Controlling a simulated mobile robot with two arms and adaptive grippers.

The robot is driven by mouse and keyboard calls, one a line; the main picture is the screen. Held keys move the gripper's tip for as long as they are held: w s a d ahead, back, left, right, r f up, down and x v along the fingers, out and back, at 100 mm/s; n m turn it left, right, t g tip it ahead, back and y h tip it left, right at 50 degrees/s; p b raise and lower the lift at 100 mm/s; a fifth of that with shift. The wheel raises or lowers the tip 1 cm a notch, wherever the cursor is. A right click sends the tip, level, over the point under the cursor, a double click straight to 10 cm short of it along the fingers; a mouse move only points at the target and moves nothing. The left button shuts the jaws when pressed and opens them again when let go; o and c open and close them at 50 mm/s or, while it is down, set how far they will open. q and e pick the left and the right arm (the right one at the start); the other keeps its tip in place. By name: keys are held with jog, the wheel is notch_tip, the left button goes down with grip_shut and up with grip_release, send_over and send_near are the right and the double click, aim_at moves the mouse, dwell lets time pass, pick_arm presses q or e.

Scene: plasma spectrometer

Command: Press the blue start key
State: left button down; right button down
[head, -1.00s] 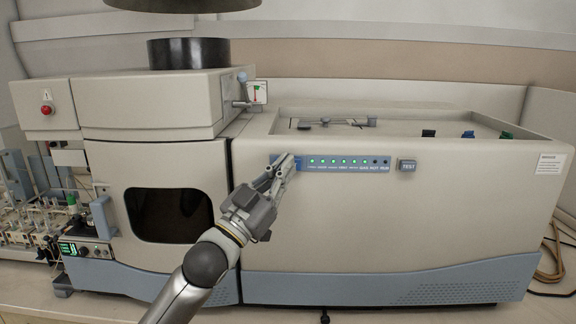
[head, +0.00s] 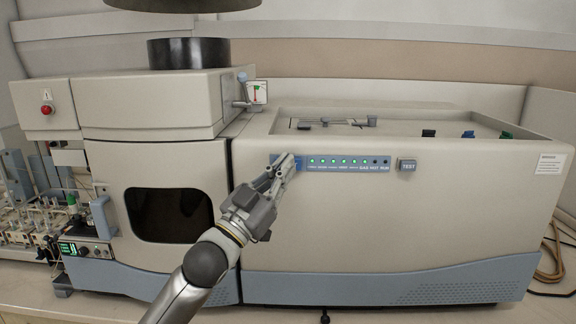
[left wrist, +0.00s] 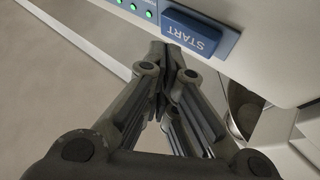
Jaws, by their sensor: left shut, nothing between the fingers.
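The blue start key (left wrist: 191,31) shows in the left wrist view at the end of the indicator strip, with the word START upside down on it. In the head view the key (head: 298,160) is largely hidden behind my left gripper's fingers. My left gripper (head: 284,161) is shut and empty, with its fingertips at the key's end of the strip. In the left wrist view the fingertips (left wrist: 170,48) appear close beside the key; I cannot tell whether they touch it. My right gripper is not in view.
The blue strip (head: 350,163) has several green lights lit and two dark ones at its right end. A grey TEST key (head: 407,165) sits to its right. A red button (head: 46,109) is on the left cabinet. The front panel below the strip is clear.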

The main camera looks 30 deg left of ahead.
pick_arm(q)
jog(key=shift+w+a+r, duration=0.1)
jog(key=shift+w, duration=0.05)
jog(key=shift+w+a, duration=0.1)
jog(key=shift+w, duration=0.1)
jog(key=shift+w+a, duration=0.2)
jog(key=shift+w, duration=0.15)
dwell(0.7)
jog(key=shift+s, duration=0.1)
jog(key=shift+s+d+p, duration=0.3)
jog(key=shift+s+d, duration=0.1)
jog(key=shift+s, duration=0.25)
jog(key=s+d, duration=0.1)
jog(key=s, duration=0.1)
jog(key=s+d, duration=0.1)
jog(key=s, duration=0.1)
jog(key=shift+s+d, duration=0.1)
jog(key=shift+d, duration=0.2)
dwell(0.3)
dwell(0.7)
